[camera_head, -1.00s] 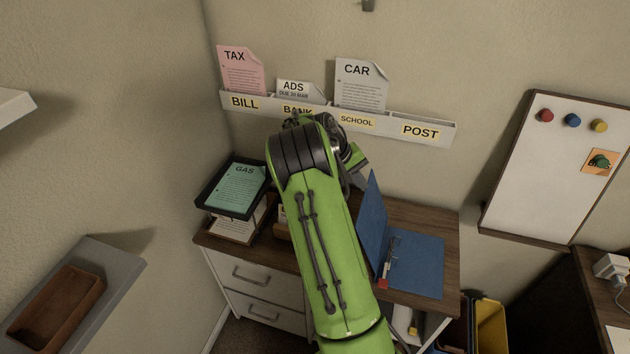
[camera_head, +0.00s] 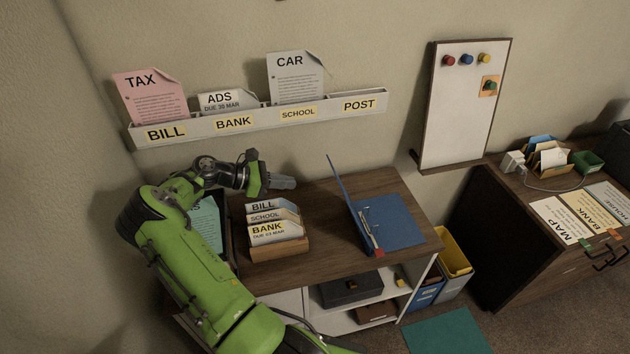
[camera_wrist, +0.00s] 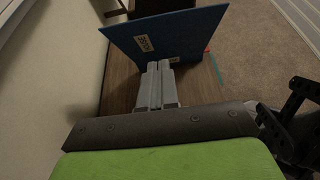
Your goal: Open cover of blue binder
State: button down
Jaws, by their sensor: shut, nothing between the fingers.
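The blue binder (camera_head: 393,221) lies on the wooden desk top (camera_head: 330,255) with its cover (camera_head: 347,200) standing up steeply along its left side. Its metal rings show inside, with a red-tipped piece near the front of the spine. My gripper (camera_head: 284,183) is shut and empty, to the left of the raised cover and apart from it. In the wrist view the shut fingers (camera_wrist: 157,88) point toward the outer face of the blue cover (camera_wrist: 170,38), which carries a white label. That view does not clearly show the gap between fingertips and cover.
A wooden file box (camera_head: 279,250) with BILL, SCHOOL and BANK cards stands left of the binder. A wall rack (camera_head: 260,121) runs behind the desk. A teal paper (camera_head: 206,222) is partly hidden behind my arm. Desk top right of the binder is clear.

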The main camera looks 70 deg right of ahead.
jog(key=s+d+f, duration=0.1)
jog(key=s+d, duration=0.4)
jog(key=s, duration=0.4)
jog(key=shift+s+d+f, duration=0.15)
jog(key=shift+d+f, duration=0.15)
jog(key=shift+f, duration=0.05)
